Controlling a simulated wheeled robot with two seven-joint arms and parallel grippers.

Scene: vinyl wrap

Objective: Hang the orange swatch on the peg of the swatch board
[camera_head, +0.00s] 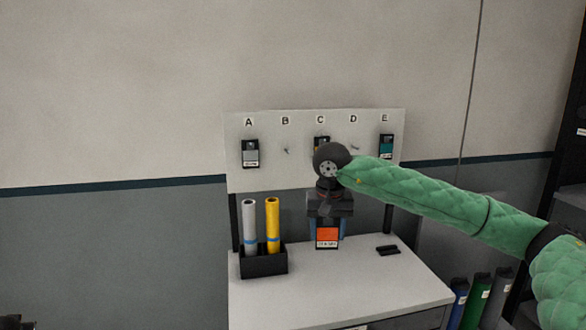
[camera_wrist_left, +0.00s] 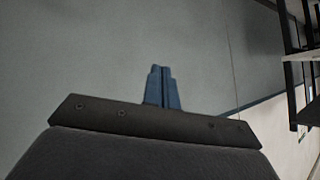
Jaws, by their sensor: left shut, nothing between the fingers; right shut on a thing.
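The orange swatch (camera_head: 327,236) is a small card with an orange face and a black frame. My right gripper (camera_head: 328,222) is shut on it and holds it upright, in front of and below the swatch board (camera_head: 270,172). The white board carries labels A to E. Swatches hang under A (camera_head: 250,153), C (camera_head: 320,142) and E (camera_head: 386,146); the one under C is partly hidden by my right arm. Bare pegs show under B (camera_head: 286,151) and D (camera_head: 355,149). My left gripper (camera_wrist_left: 161,88) is shut and empty in the left wrist view, facing a plain wall.
The white table (camera_head: 390,285) bears a black holder (camera_head: 264,262) with a grey roll (camera_head: 249,222) and a yellow roll (camera_head: 272,220). A small black object (camera_head: 388,250) lies at the right. Several dark rolls (camera_head: 480,300) stand right of the table. The table front is clear.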

